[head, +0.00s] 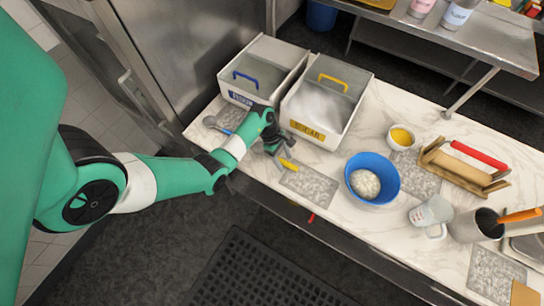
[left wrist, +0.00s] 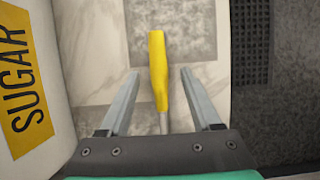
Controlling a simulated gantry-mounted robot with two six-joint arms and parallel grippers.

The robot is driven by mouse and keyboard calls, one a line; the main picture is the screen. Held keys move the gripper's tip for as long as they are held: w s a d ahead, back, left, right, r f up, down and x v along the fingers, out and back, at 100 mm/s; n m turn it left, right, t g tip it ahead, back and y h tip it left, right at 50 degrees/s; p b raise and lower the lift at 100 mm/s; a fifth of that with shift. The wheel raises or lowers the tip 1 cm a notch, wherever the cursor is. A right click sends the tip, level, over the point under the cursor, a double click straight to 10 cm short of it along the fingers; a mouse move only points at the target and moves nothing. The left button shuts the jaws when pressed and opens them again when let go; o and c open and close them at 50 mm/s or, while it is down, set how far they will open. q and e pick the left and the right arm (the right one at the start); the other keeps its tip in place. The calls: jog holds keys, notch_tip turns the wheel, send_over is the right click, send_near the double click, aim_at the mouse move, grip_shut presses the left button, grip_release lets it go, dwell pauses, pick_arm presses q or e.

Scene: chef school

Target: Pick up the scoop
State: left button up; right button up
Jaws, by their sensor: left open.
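A scoop with a yellow handle (head: 289,164) lies on the counter in front of the sugar bin (head: 325,100). My left gripper (head: 281,154) is over it, its jaws open. In the left wrist view the yellow handle (left wrist: 158,62) lies between the two apart fingers, with a thin metal shaft running under the gripper; the scoop's bowl is hidden. I cannot tell how far the fingers are above the counter. A second scoop-like tool with a blue handle (head: 222,130) lies left of my gripper, in front of the blue-labelled bin (head: 255,72). My right gripper is not in view.
The sugar bin's wall (left wrist: 50,110) stands close to my left gripper. Grey mats (head: 311,184) lie on the marble counter. A blue bowl with dough (head: 372,160), a small yellow-filled bowl (head: 400,137), a wooden rack (head: 462,167) and a measuring jug (head: 430,212) stand to the right.

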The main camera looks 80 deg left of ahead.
pick_arm(q)
jog(key=shift+f, duration=0.1)
grip_shut()
dwell(0.5)
notch_tip(320, 180, up, 4)
jog(key=shift+w+f+p, duration=0.1)
jog(key=shift+f+p, duration=0.1)
jog(key=shift+p, duration=0.5)
jog(key=s+d+r+p, duration=0.4)
jog(key=s+d+r, duration=0.5)
jog(key=s, duration=0.1)
jog(key=shift+s+d+r+p, duration=0.2)
jog(key=shift+s+r+p, duration=0.05)
jog(key=shift+p, duration=0.1)
jog(key=c, duration=0.6)
grip_release()
grip_shut()
